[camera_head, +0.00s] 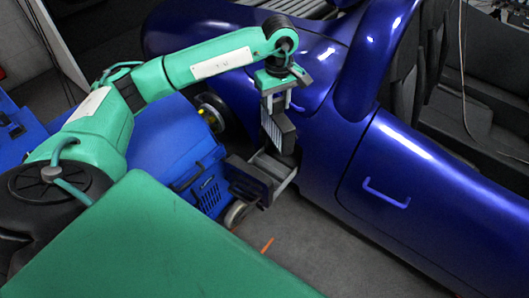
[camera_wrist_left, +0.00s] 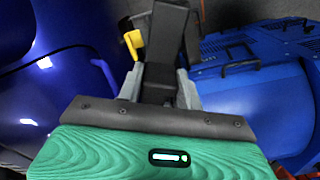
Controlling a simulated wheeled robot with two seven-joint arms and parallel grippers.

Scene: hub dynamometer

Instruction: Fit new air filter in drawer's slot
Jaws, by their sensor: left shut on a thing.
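The air filter (camera_head: 270,127) is a dark block with a pale ribbed face. My left gripper (camera_head: 277,103) points down and is shut on its upper end. The filter hangs upright, slightly tilted, over the open grey drawer (camera_head: 246,172) at the front of the blue machine. Its lower end is close to the drawer; I cannot tell whether it touches. The slot inside is not clear to see. In the left wrist view the dark filter (camera_wrist_left: 167,35) sticks out between the grey fingers of the left gripper (camera_wrist_left: 160,82). My right gripper is not in view.
A dark blue car (camera_head: 320,170) stands close on the right, with a door handle (camera_head: 386,196). The blue machine (camera_head: 165,140) fills the left side, with a caster (camera_head: 236,213) under the drawer. Grey floor (camera_head: 320,255) lies clear in front, with an orange mark (camera_head: 267,245).

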